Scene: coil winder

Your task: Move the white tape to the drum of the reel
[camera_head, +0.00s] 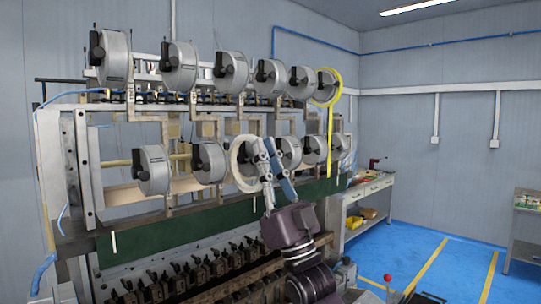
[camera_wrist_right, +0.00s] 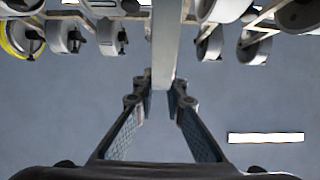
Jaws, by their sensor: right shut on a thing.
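The white tape (camera_head: 235,165) is a pale ring in the lower row of reels, in the middle of the head view. A grey drum (camera_head: 256,152) shows within or behind its outline; I cannot tell whether the ring is around the drum or in front of it. My right gripper (camera_head: 268,160) is at the ring's right side, partly covering it. In the right wrist view, my right gripper (camera_wrist_right: 163,85) is shut on the white tape (camera_wrist_right: 165,45), which shows edge-on as a long pale band running up between the fingers. My left gripper is out of view.
Several grey drums with black handles stand in an upper row (camera_head: 179,67) and a lower row (camera_head: 153,170). A yellow tape (camera_head: 329,125) hangs at the upper right drum. A green panel (camera_head: 170,228) runs below. A workbench (camera_head: 368,188) stands at the right.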

